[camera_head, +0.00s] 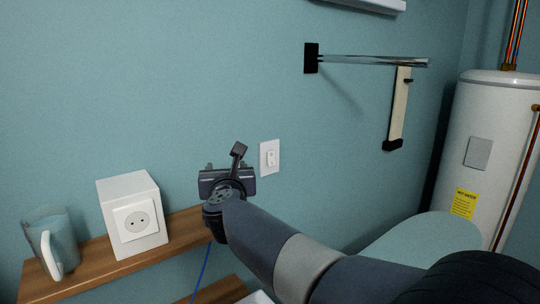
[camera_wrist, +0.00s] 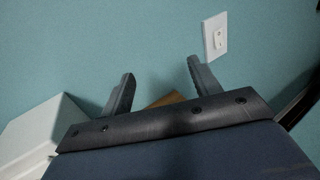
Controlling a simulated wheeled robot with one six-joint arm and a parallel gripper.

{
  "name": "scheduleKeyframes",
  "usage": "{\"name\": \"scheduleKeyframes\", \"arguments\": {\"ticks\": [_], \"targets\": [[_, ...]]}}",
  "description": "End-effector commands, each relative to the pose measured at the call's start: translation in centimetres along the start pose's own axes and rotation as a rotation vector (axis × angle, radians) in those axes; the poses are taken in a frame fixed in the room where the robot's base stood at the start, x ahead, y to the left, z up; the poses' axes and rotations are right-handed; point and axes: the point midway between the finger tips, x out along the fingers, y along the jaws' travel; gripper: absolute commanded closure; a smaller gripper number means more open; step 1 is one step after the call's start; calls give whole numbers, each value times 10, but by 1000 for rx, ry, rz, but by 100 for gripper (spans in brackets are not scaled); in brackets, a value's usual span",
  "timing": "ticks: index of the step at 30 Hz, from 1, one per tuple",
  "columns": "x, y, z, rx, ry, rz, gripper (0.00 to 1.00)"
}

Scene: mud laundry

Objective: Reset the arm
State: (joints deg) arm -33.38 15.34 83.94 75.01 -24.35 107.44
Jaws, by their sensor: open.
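My gripper (camera_wrist: 158,92) is open and empty in the wrist view, with its two fingers apart and pointing toward the teal wall. In the head view my gripper (camera_head: 226,170) is above the right end of the wooden shelf (camera_head: 185,226), just left of a white wall switch plate (camera_head: 270,158). The plate also shows in the wrist view (camera_wrist: 215,37), to the right of the fingers. My arm reaches in from the lower right of the head view, and the fingertips are mostly hidden there.
A white box with a socket (camera_head: 133,216) and a translucent mug (camera_head: 50,243) stand on the shelf left of my gripper. A wall-mounted metal bar (camera_head: 370,61) is at upper right. A white water heater (camera_head: 485,140) stands at the right edge. The wall above my gripper is clear.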

Motion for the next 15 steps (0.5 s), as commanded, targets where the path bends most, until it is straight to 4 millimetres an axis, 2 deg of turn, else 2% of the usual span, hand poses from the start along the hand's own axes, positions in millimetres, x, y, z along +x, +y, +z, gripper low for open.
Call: {"name": "scheduleKeyframes", "arguments": {"ticks": [3, 15], "targets": [[-15, -21, 6, 3, -4, -35, 41], [-64, -81, 15, 8, -8, -145, 41]]}}
